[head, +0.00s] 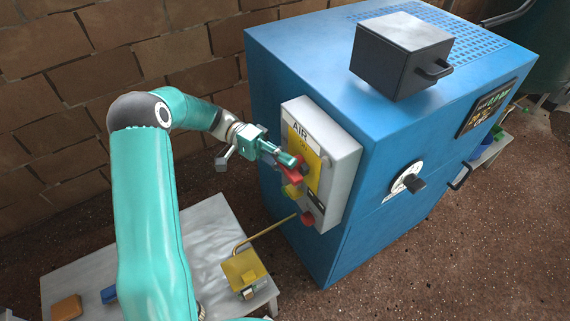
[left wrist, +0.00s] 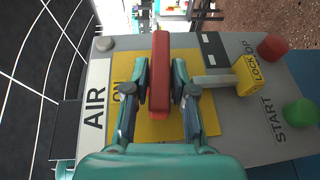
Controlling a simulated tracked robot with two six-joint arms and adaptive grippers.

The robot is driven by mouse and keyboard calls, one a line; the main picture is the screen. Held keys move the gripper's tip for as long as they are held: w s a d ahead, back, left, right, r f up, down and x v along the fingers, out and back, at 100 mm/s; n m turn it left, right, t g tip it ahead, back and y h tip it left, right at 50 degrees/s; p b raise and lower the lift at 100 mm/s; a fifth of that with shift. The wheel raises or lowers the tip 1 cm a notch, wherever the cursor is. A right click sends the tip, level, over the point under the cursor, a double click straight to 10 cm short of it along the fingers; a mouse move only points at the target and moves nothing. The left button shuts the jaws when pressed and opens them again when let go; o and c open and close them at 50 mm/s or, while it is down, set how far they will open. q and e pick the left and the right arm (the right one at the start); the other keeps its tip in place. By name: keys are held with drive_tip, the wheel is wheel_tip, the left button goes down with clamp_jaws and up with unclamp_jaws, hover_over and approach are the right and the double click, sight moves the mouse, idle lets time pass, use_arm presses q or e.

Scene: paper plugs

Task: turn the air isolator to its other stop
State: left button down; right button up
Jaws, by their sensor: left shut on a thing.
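The air isolator is a red handle (left wrist: 160,75) on a yellow plate (left wrist: 211,122) beside the lettering AIR and ON. In the left wrist view the handle lies parallel to that lettering. My left gripper (left wrist: 160,92) is shut on the handle, one finger on each side. In the head view my left gripper (head: 291,160) reaches the grey panel (head: 339,165) from the left and partly covers the red handle (head: 297,172). A yellow lock tag (left wrist: 249,75) sits beside the plate at the end of a pale bar. My right gripper is not in view.
The panel also carries a red stop button (left wrist: 272,47) and a green start button (left wrist: 299,113). It is fixed to a blue cabinet (head: 400,215) with a black box (head: 400,58) on top. A low grey table (head: 205,240) holds a yellow object (head: 243,270).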

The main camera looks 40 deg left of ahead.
use_arm(q)
drive_tip(key=shift+a+f+h, duration=0.1)
drive_tip(key=shift+f+h, duration=0.05)
drive_tip(key=shift+h, duration=0.25)
drive_tip(key=shift+n, duration=0.3)
drive_tip(key=c, duration=1.1)
unclamp_jaws()
drive_tip(key=a, duration=0.7)
drive_tip(key=shift+a+f, duration=0.15)
drive_tip(key=shift+a, duration=0.1)
